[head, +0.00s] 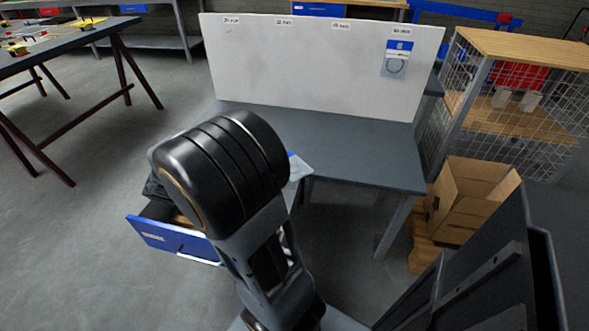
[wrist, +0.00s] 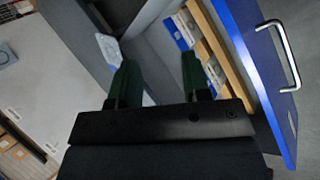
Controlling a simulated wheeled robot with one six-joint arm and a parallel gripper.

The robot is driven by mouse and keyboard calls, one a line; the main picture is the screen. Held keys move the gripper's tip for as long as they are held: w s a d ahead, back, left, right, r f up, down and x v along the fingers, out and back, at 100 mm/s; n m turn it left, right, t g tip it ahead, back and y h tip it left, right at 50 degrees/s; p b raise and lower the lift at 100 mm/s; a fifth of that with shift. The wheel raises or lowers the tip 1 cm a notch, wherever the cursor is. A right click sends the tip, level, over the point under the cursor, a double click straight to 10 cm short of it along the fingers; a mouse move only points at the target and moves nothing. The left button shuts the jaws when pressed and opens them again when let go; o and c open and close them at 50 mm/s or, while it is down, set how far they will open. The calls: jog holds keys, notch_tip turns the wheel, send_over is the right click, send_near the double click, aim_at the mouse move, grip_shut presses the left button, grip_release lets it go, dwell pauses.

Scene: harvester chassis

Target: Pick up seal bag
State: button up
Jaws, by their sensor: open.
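A clear seal bag with a blue header (head: 396,58) hangs at the upper right of the white board in the head view. Another pale bag with a blue patch (head: 299,168) shows beside my arm at the table's front edge; a pale bag also shows in the wrist view (wrist: 108,48), near the left fingertip. Blue-and-white bags (wrist: 180,33) lie in the open drawer, beyond and right of the fingers. My gripper (wrist: 157,62) is open, its two dark green fingers apart with nothing clearly between them. My arm hides it in the head view.
The blue-fronted drawer (head: 170,238) stands open at the left under the grey table (head: 350,142); its metal handle (wrist: 281,55) shows in the wrist view. The tabletop is mostly clear. A cardboard box (head: 462,200) and a wire-sided shelf (head: 530,80) stand at the right.

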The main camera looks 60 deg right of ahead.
jog(key=w+d+f+m+g+h, duration=0.1)
jog(key=d+f+g+h, duration=0.15)
jog(key=d, duration=0.25)
jog(key=d+f+m+g+h, duration=0.1)
jog(key=d+f+g+h, duration=0.1)
jog(key=d+f+h, duration=0.3)
jog(key=h+b, duration=0.2)
send_near(295, 176)
jog(key=shift+t+h, duration=0.25)
jog(key=shift+f+b+x, duration=0.1)
jog(key=shift+f+x, duration=0.05)
jog(key=shift+x, duration=1.5)
jog(key=shift+f+b+x, duration=0.15)
jog(key=shift+x, duration=1.55)
jog(key=shift+f+b+x, duration=0.1)
jog(key=shift+f+x, duration=0.05)
jog(key=shift+x, duration=1.5)
jog(key=shift+s+a, duration=0.15)
jog(key=shift+c, duration=0.4)
grip_shut()
